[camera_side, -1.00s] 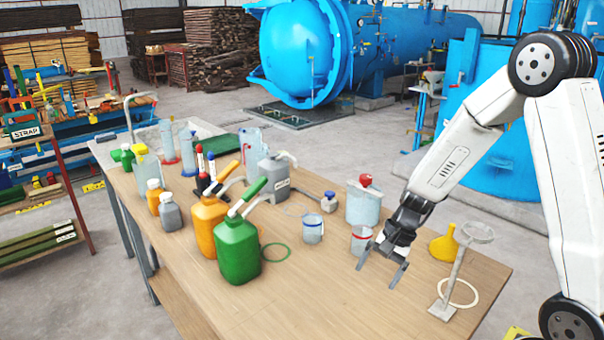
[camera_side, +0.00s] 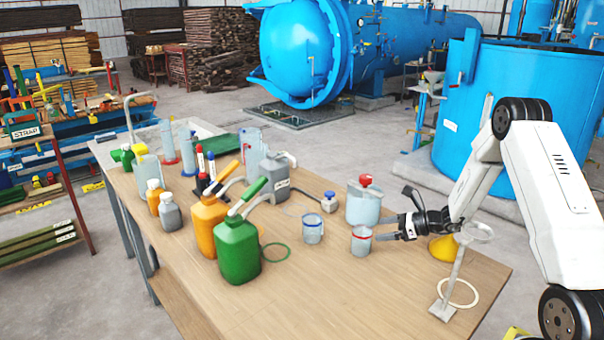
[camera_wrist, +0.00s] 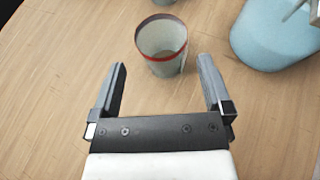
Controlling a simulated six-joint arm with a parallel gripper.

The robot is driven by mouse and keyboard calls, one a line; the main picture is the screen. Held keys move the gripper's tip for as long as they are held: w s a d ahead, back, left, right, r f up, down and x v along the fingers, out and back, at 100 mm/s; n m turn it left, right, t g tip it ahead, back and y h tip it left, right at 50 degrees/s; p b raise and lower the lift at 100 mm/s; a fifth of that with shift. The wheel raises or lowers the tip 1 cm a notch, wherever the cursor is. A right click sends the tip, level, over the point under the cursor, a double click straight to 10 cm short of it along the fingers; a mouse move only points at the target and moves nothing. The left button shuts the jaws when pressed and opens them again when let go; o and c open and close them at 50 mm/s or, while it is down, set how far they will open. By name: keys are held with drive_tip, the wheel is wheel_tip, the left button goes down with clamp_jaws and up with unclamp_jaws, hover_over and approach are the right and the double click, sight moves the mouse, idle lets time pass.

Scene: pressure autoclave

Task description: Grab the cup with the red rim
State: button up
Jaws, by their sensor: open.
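The cup with the red rim (camera_side: 361,242) stands upright on the table, right of a cup with a blue rim (camera_side: 313,229). My gripper (camera_side: 383,238) is low over the table, right of the red-rimmed cup and pointing level at it. In the wrist view the red-rimmed cup (camera_wrist: 162,46) stands just ahead of my open, empty gripper (camera_wrist: 162,72). The cup's near lower part reaches about the line of the fingertips. It is roughly centred between them, and I see no contact.
A clear container with a red cap (camera_side: 363,204) stands close behind the red-rimmed cup; its pale blue body shows in the wrist view (camera_wrist: 270,40). A yellow funnel (camera_side: 443,249) and a metal stand (camera_side: 455,275) are near my wrist. The table front (camera_side: 340,300) is clear.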

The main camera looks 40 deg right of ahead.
sight(368, 231)
drive_tip(key=shift+w, duration=0.15)
drive_tip(key=shift+x, duration=2.4)
drive_tip(key=c, duration=1)
